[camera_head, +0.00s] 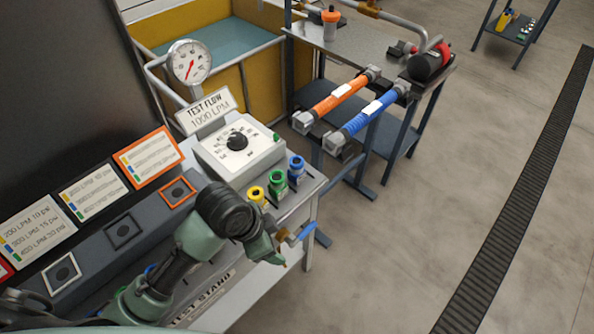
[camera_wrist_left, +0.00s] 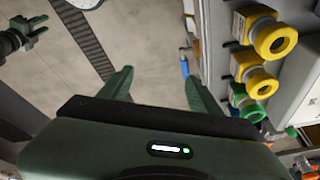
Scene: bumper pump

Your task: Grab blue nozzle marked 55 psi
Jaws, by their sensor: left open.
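A blue nozzle (camera_head: 296,168) stands upright on the test stand's right edge in the head view, beside a green nozzle (camera_head: 277,182) and a yellow one (camera_head: 257,195). No psi marking is readable on it. My left gripper (camera_head: 284,254) is open and empty, in front of and below this row, apart from the nozzles. In the left wrist view its fingers (camera_wrist_left: 159,88) are spread over bare floor. That view shows yellow nozzles (camera_wrist_left: 270,40) and a green nozzle (camera_wrist_left: 245,104) to the right. My right gripper (camera_wrist_left: 38,27) appears small at top left, its fingers apart.
A blue-handled lever (camera_head: 302,235) sticks out beside my left gripper. A gauge (camera_head: 189,62) and dial box (camera_head: 236,145) stand behind the nozzles. A table (camera_head: 385,42) at the back holds orange (camera_head: 340,93) and blue (camera_head: 370,112) hoses.

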